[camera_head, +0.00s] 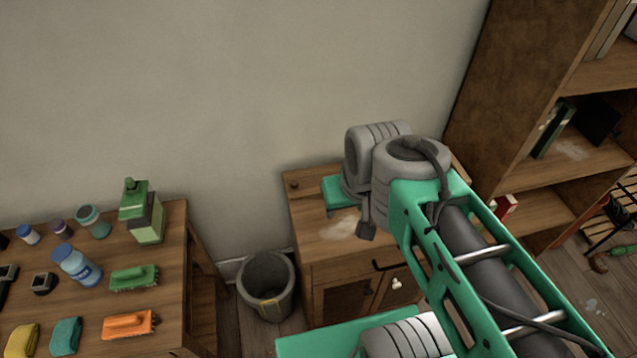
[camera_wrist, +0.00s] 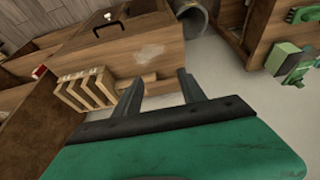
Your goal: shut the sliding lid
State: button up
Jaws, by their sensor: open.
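A light wooden slatted object (camera_wrist: 88,91) stands on the brown cabinet top (camera_wrist: 140,52) in the wrist view, at the left of my gripper. I cannot tell whether it carries the sliding lid, and no lid is clearly seen. My gripper (camera_wrist: 159,76) is open over the cabinet top, its two dark fingers apart. A short wooden piece shows between and beyond the fingers; whether they touch it is unclear. In the head view my arm hides the gripper and the slatted object; the left part of the cabinet top (camera_head: 320,228) shows, with a pale patch.
A grey bin (camera_head: 266,287) stands between table and cabinet. A tall bookcase (camera_head: 530,90) borders the cabinet on the right. The wall is close behind.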

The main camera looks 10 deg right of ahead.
aim_at(307, 186)
jog(key=u, duration=1.9)
jog(key=i, duration=0.4)
jog(key=u, duration=0.2)
